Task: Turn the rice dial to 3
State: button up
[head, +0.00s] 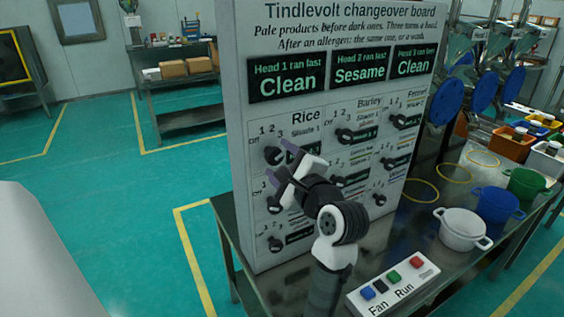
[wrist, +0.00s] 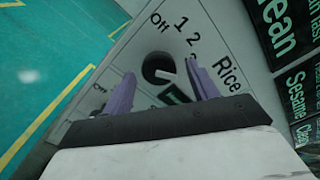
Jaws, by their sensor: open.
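The rice dial (head: 272,156) is a round dark knob at the top left of the white changeover board, below the word Rice. It also shows in the wrist view (wrist: 157,66), with Off, 1 and 2 printed around it; the 3 is mostly hidden by a finger. I cannot tell its setting for sure. My gripper (head: 284,174) is in front of the board, just below the dial in the head view. In the wrist view its purple fingers (wrist: 160,74) are open and apart, on either side of the dial. I cannot tell whether they touch it.
Other dials, such as the barley dial (head: 345,135), stand to the right and below on the same board (head: 236,110). A button box (head: 393,287) lies on the dark table. White (head: 462,230), blue (head: 496,203) and green (head: 526,183) pots stand at the right.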

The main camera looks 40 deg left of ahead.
jog(key=shift+d, duration=0.1)
jog(key=b+v, duration=0.6)
jog(key=v, duration=0.7)
jog(key=shift+s+d, duration=0.15)
jog(key=shift+d, duration=0.2)
jog(key=shift+a, duration=0.1)
